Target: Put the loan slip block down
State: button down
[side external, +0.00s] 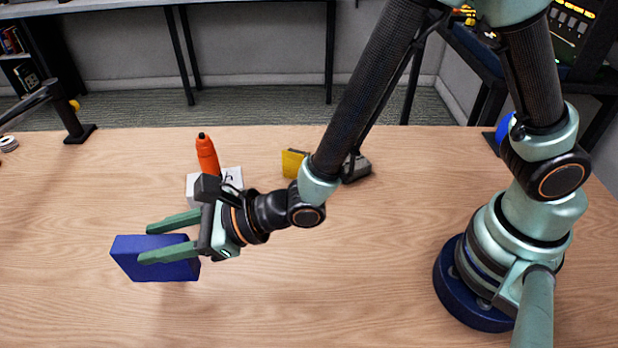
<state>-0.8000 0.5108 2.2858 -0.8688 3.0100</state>
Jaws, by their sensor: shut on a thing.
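A dark blue block (130,260), which I take to be the loan slip block, is at the left of the side external view. My gripper (150,242) is shut on it, with one green finger on the far side and one across the near face. The block's right part is partly hidden behind the near finger. Whether its underside touches the table or hangs just above it, I cannot tell.
An orange bottle (207,154) and a white box (232,179) with dark markings stand behind my gripper. A yellow and grey object (293,162) is partly hidden behind my arm. A black stand (75,125) is at the far left. The wooden table (330,300) is clear in front.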

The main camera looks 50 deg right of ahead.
aim_at(174, 265)
jog(key=shift+f, duration=3)
jog(key=shift+f, duration=0.15)
jog(key=shift+c, duration=2.2)
grip_release()
